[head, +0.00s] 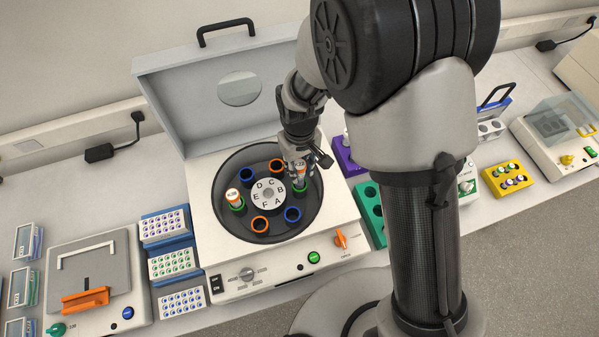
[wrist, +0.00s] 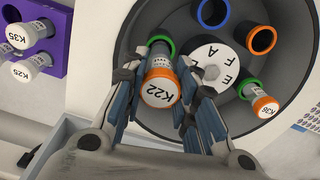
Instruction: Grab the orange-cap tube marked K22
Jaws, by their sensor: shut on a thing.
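The K22 tube (wrist: 160,82) has a white cap top marked K22 with an orange ring, and it points toward the wrist camera. My gripper (wrist: 158,88) is shut on it, with one finger on each side of the cap. In the head view my gripper (head: 299,158) is over the right side of the centrifuge rotor, and the tube (head: 299,172) shows below it at a green-ringed slot (head: 300,187). A green ring (wrist: 160,40) shows behind the tube in the wrist view. I cannot tell how deep the tube sits in that slot.
Another orange-ringed tube, K36 (wrist: 265,104), stands in the opposite green-ringed slot. The open centrifuge lid (head: 220,100) stands behind the bowl. A purple rack (wrist: 53,40) holds tubes K35 (wrist: 18,36) and K25 (wrist: 24,68). Blue racks (head: 168,226) stand left of the centrifuge.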

